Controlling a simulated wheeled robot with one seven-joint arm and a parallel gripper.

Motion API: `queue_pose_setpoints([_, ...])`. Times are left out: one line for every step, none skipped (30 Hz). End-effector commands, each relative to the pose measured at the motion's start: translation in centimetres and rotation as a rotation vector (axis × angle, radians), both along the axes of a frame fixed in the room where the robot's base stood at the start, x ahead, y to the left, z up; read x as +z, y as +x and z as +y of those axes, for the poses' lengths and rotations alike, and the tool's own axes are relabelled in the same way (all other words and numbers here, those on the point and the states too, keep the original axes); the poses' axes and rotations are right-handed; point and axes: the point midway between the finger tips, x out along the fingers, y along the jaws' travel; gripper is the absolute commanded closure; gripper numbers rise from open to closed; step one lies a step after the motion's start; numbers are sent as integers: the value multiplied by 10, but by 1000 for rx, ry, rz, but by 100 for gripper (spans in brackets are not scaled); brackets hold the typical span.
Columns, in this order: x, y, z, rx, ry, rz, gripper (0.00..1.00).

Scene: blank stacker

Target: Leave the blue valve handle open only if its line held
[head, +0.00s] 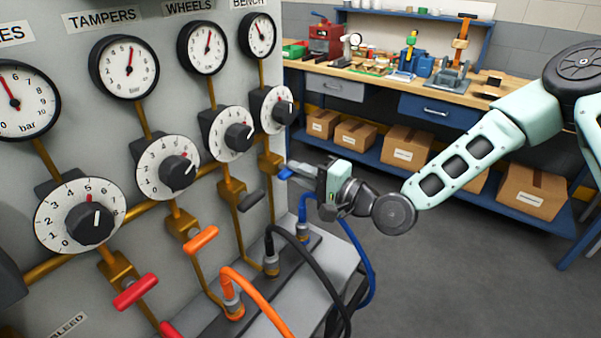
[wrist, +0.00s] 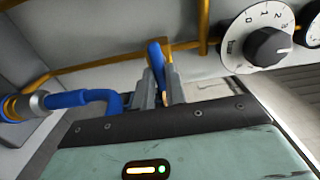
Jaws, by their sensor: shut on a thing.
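The blue valve handle (head: 286,174) is on the rightmost brass line, under the BENCH gauge (head: 258,36). My gripper (head: 296,172) is shut on this handle from the right. In the wrist view the blue handle (wrist: 157,58) stands up between the two fingers of my gripper (wrist: 159,82); its lower part is hidden by them. The BENCH gauge needle points up and left; its numbers are too small to read. The BENCH regulator knob (head: 280,110) sits below the gauge. I cannot tell the handle's angle to its pipe for sure.
Black (head: 250,200), orange (head: 201,240) and red (head: 135,291) handles are on neighbouring lines. A blue hose (head: 366,262) loops below my gripper, with its end at left in the wrist view (wrist: 70,99). A workbench (head: 400,83) stands behind; the floor between is clear.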

Motion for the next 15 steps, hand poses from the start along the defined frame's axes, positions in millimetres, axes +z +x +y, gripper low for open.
queue_pose_setpoints([-1,1,-1,-3,9,13,100])
queue_pose_setpoints([-1,1,-1,-3,13,18,100])
queue_pose_setpoints([-1,1,-1,-3,18,24,100])
queue_pose_setpoints([-1,1,-1,-3,21,28,100])
queue_pose_setpoints([-1,1,-1,-3,23,31,100])
queue_pose_setpoints([-1,1,-1,-3,26,34,100])
queue_pose_setpoints([-1,0,-1,-3,28,37,100])
queue_pose_setpoints([-1,0,-1,-2,29,38,100])
queue_pose_setpoints([-1,0,-1,-2,30,40,100])
queue_pose_setpoints([-1,1,-1,-2,30,41,100])
queue_pose_setpoints([-1,1,-1,-2,30,41,100])
queue_pose_setpoints([-1,0,-1,-2,30,42,100])
queue_pose_setpoints([-1,0,-1,-2,30,42,100])
queue_pose_setpoints([-1,0,-1,-2,30,42,100])
queue_pose_setpoints([-1,0,-1,-2,30,42,100])
